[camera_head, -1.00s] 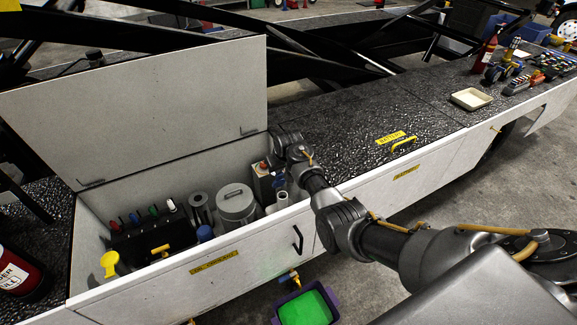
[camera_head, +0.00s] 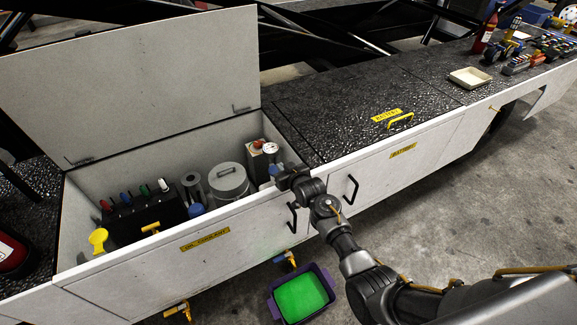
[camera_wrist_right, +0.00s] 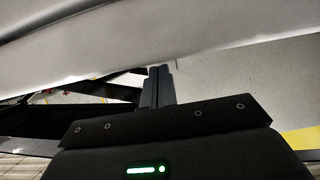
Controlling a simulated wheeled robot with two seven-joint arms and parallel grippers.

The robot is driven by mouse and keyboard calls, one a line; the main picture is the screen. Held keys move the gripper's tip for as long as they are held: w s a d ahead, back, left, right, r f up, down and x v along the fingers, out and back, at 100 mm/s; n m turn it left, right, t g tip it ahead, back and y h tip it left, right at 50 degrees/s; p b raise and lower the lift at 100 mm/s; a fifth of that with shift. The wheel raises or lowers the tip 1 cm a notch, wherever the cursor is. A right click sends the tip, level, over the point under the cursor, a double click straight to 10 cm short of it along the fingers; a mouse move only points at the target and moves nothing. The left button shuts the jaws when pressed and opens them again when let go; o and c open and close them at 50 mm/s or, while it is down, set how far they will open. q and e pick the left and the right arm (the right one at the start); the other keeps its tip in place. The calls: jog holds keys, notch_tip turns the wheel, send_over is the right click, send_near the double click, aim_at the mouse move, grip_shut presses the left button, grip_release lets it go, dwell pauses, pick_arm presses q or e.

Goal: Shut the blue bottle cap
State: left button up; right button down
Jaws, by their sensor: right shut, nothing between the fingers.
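One blue cap (camera_head: 196,210) is left of the grey canister, beside the black block. Another blue piece (camera_head: 274,170) is at the compartment's right end, partly hidden; I cannot tell whether it is open or closed. My right gripper (camera_head: 281,171) is shut and empty at the compartment's front right corner, close beside this second blue piece. Contact cannot be told. In the right wrist view its fingers (camera_wrist_right: 157,86) are together before a pale surface. My left gripper is not in view.
The compartment lid (camera_head: 130,85) stands open behind. A purple bin with green contents (camera_head: 273,306) is on the floor. The dark top to the right (camera_head: 340,100) is mostly clear.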

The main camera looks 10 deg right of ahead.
jog(key=shift+s+f+b, duration=0.25)
jog(key=shift+f+b, duration=0.05)
jog(key=shift+f, duration=0.1)
jog(key=shift+d, duration=0.1)
dwell(0.3)
jog(key=r+p, duration=0.2)
jog(key=r, duration=0.1)
jog(key=r+p, duration=0.1)
jog(key=p, duration=0.1)
jog(key=shift+w+r, duration=0.2)
jog(key=shift+w, duration=0.1)
jog(key=s+d+f+b, duration=0.2)
jog(key=s, duration=0.7)
jog(key=shift+s, duration=0.3)
jog(key=shift+d, duration=0.1)
